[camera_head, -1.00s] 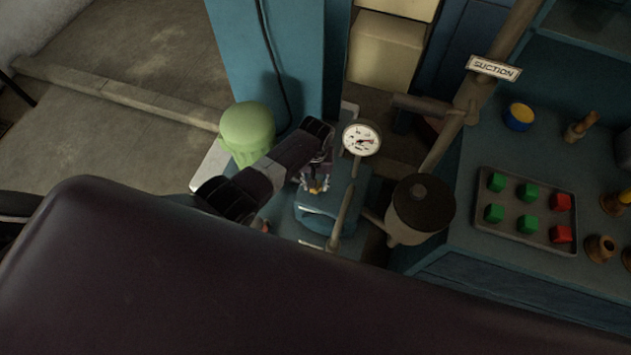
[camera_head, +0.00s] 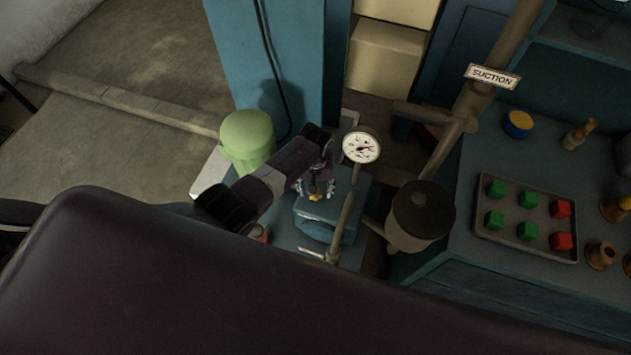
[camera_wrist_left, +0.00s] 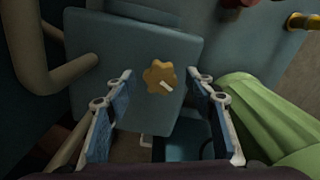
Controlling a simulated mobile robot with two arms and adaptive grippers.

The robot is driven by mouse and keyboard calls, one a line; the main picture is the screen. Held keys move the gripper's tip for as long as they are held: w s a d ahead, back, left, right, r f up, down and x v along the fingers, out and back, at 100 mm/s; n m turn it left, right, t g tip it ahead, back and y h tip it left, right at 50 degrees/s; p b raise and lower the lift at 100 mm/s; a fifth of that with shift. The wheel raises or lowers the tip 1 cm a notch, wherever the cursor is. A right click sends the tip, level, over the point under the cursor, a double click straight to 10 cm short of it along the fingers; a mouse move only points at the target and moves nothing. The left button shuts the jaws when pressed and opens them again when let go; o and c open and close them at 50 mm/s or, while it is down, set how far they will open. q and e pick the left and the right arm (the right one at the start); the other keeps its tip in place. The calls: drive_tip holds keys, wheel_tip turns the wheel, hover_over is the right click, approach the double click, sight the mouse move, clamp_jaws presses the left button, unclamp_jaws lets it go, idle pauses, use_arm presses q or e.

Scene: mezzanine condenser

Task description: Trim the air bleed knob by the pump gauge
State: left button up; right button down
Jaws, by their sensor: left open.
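The air bleed knob (camera_wrist_left: 160,77) is a brass-yellow lobed knob with a white pointer mark, on the face of a blue block (camera_wrist_left: 128,48) in the left wrist view. In the head view the knob (camera_head: 316,196) shows small, just below my left gripper (camera_head: 320,186). In the wrist view my left gripper (camera_wrist_left: 163,105) is open, with its two blue-padded fingers spread on either side of the knob and not touching it. The pump gauge (camera_head: 361,147) is a round white dial to the right of the gripper. My right gripper is not in view.
A green rounded cap (camera_head: 247,140) stands left of my left arm; it also shows close to the finger in the wrist view (camera_wrist_left: 262,115). A grey pipe and dark-topped pot (camera_head: 421,208) stand to the right. A tray (camera_head: 526,240) of green and red pieces lies on the right bench.

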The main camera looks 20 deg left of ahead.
use_arm(q)
wheel_tip(320, 180, up, 12)
drive_tip(key=shift+f, duration=0.15)
idle(0.5)
idle(0.3)
